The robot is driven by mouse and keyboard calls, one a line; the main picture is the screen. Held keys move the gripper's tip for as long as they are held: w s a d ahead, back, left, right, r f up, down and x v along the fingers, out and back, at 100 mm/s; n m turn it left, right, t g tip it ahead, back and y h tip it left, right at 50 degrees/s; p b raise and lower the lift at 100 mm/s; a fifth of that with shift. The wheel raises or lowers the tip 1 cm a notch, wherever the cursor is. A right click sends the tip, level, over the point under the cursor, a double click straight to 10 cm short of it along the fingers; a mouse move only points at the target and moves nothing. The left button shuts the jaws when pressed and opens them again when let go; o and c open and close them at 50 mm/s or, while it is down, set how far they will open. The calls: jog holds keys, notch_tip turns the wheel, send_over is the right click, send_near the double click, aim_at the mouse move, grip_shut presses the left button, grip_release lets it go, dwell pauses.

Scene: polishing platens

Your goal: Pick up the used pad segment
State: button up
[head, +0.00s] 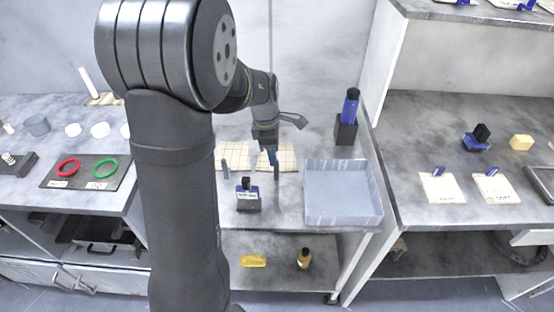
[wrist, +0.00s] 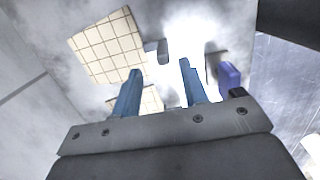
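Cream pad pieces with a dark square grid lie on the centre bench; one (head: 285,158) shows right of my gripper in the head view. In the wrist view a large gridded pad piece (wrist: 105,45) is at upper left, and a smaller part of a gridded piece (wrist: 151,99) shows between and behind the fingers. I cannot tell which is the used segment. My gripper (head: 267,157) points down over the pad area. In the wrist view its two blue fingers (wrist: 161,68) are apart, with nothing held between them.
An open grey tray (head: 343,217) stands right of the pads. A blue bottle in a dark holder (head: 346,130) is behind it. A dark-capped bottle (head: 247,197) stands in front of the pads. A small grey upright piece (head: 225,166) is at their left.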

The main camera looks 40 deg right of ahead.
aim_at(277, 177)
jog(key=shift+s+d+f, duration=0.1)
jog(key=shift+s+f, duration=0.1)
jog(key=shift+f, duration=0.75)
jog(key=shift+s+d+f, duration=0.1)
jog(key=shift+s+f, duration=0.1)
jog(key=shift+f, duration=0.75)
jog(key=shift+s+d+f, duration=0.1)
jog(key=shift+s+f, duration=0.1)
jog(key=shift+f, duration=0.75)
grip_shut()
